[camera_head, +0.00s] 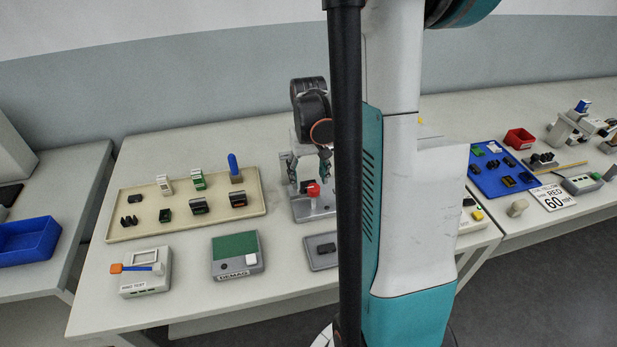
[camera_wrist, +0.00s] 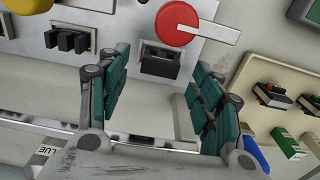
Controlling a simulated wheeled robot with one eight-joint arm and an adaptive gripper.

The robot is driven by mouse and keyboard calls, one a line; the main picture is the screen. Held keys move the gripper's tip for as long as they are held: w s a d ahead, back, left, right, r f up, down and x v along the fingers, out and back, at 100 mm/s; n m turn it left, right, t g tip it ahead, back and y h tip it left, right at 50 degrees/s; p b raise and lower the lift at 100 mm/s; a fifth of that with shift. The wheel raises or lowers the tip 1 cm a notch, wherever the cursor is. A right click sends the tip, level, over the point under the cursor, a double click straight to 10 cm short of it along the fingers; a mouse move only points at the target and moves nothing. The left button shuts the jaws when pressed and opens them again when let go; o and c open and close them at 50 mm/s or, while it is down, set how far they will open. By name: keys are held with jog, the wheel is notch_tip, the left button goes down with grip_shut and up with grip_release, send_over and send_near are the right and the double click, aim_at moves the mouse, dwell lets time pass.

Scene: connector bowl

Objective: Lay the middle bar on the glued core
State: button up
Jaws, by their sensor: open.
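My gripper (camera_head: 309,168) hangs above the grey press fixture (camera_head: 316,211) in the head view. Its teal-padded fingers stand wide apart, with nothing held between them in the wrist view (camera_wrist: 161,72). Beyond the fingertips, a dark block (camera_wrist: 160,64), perhaps the core, sits in the fixture beside a red knob (camera_wrist: 178,24) with a pale lever. The red knob also shows in the head view (camera_head: 313,189). A black three-pronged piece (camera_wrist: 68,40) sits to the left in the wrist view. I cannot tell which piece is the middle bar.
A beige tray (camera_head: 185,232) at left holds several small dark, green and white parts and a blue-handled tool (camera_head: 235,166). Nearer stand a wire-test box (camera_head: 145,272) and a green-topped box (camera_head: 237,254). My own column hides the table's middle right.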

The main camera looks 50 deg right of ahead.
notch_tip(320, 180, up, 11)
dwell(0.4)
